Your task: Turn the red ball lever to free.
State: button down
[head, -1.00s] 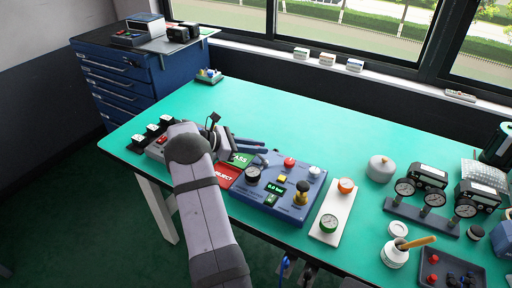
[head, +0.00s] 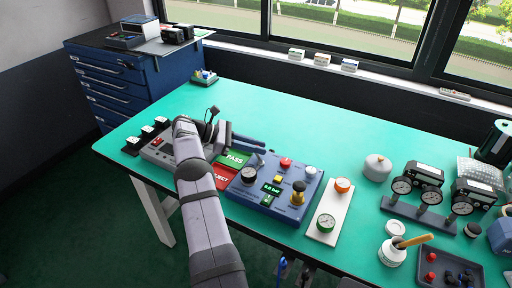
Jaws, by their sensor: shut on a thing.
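My arm reaches across the front of the green table to a low grey box (head: 154,153) at the left end of the workspace. My gripper (head: 212,132) is at the far right side of this box, left of the blue panel (head: 246,203). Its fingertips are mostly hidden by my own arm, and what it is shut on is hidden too. I cannot make out the red ball lever for certain; a small red part (head: 156,142) shows on the grey box. The box's middle is covered by my arm.
A green PASS plate (head: 233,159) and a red REJECT plate (head: 224,177) lie close beside my arm. The blue panel carries a gauge, buttons and a yellow-black knob (head: 298,192). The table behind is mostly clear.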

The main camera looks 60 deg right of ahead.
jog(key=shift+w+d+r, duration=0.1)
jog(key=shift+r, duration=0.1)
jog(key=c, duration=1.6)
grip_release()
jog(key=shift+c, duration=0.2)
jog(key=shift+f, duration=0.1)
notch_tip(320, 180, up, 10)
